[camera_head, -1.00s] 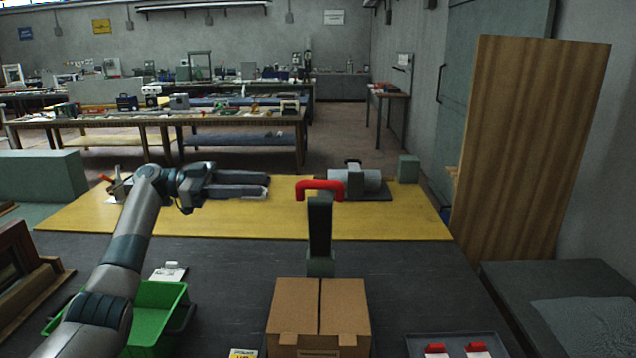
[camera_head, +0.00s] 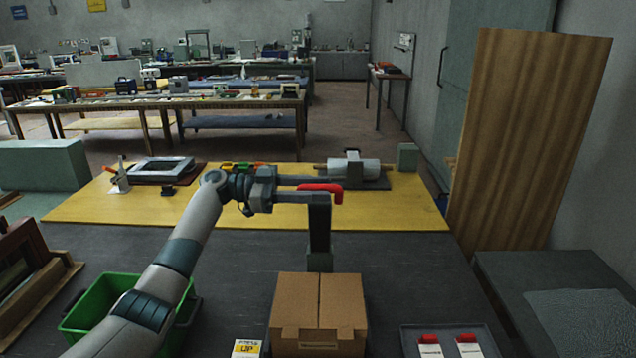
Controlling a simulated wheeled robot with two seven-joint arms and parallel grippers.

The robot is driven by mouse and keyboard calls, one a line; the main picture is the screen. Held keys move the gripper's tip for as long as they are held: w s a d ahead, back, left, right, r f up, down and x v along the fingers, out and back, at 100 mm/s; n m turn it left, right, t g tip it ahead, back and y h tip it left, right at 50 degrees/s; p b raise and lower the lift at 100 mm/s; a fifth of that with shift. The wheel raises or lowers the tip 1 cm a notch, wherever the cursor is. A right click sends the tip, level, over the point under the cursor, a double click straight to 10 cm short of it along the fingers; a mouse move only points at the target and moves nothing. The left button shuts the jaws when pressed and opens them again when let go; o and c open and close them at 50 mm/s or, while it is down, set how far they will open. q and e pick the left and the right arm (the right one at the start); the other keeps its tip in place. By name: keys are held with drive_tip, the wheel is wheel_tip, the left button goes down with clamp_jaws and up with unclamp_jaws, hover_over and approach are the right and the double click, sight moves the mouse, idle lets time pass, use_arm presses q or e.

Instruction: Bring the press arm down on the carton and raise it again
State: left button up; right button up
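The brown carton (camera_head: 318,305) sits on the dark bench at the front, its top flaps closed. The press arm (camera_head: 320,235) stands upright behind it, with a red handle (camera_head: 335,190) at its top. My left gripper (camera_head: 318,191) is at the handle's height, its two fingers pointing right and apart. The red handle shows between and past the fingers, which partly hide it. I cannot tell whether they touch it. My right gripper is not in view.
A green bin (camera_head: 98,303) stands left, partly behind my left arm. A tray (camera_head: 457,332) with red-topped items lies front right. A card (camera_head: 246,348) lies left of the carton. A roller device (camera_head: 355,169) and a dark frame (camera_head: 160,170) rest on the yellow mat (camera_head: 400,210).

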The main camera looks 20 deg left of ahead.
use_arm(q)
drive_tip(key=shift+w+d, duration=0.1)
drive_tip(key=shift+d, duration=0.05)
clamp_jaws()
drive_tip(key=shift+f, duration=0.1)
